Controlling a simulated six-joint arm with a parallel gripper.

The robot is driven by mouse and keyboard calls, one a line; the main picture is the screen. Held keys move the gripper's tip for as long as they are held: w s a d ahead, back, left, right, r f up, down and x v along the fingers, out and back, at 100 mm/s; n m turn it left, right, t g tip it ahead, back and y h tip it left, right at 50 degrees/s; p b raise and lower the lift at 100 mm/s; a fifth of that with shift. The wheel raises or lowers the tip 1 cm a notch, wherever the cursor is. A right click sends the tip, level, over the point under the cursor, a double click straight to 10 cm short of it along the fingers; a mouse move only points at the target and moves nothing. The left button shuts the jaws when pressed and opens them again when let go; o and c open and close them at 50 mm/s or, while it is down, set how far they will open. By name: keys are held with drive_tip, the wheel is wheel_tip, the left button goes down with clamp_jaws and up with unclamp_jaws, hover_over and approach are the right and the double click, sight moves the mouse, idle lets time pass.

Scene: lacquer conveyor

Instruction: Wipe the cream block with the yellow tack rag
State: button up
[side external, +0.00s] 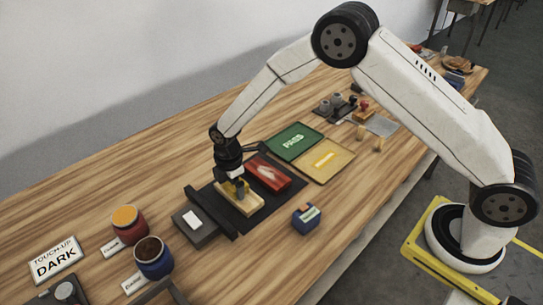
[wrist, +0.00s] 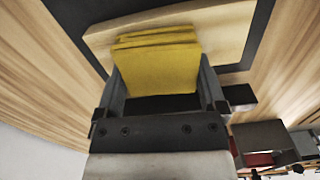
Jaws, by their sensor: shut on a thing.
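My gripper (side external: 238,185) points down over the cream block in the side view. In the wrist view my gripper (wrist: 160,75) is shut on the folded yellow tack rag (wrist: 157,52), which sticks out beyond the fingertips. The cream block (side external: 235,206) lies flat on a dark mat, and its pale wood face (wrist: 232,28) shows behind the rag in the wrist view. The rag is over the block's face, at or very near it; I cannot tell if they touch. The gripper hides part of the block in the side view.
A red block (side external: 275,176) lies beside the cream block on the dark mat (side external: 258,210). A dark bar (side external: 211,213) runs along the mat's left edge. A blue box (side external: 305,216) stands in front. Green PASS (side external: 285,150) and yellow (side external: 340,158) trays lie behind; paint pots (side external: 153,262) stand left.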

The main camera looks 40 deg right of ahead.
sight(245, 202)
drive_tip(key=shift+w, duration=1.65)
drive_tip(key=shift+s, duration=3.95)
drive_tip(key=shift+s+r, duration=0.15)
wheel_tip(245, 202, up, 8)
drive_tip(key=shift+f, duration=0.2)
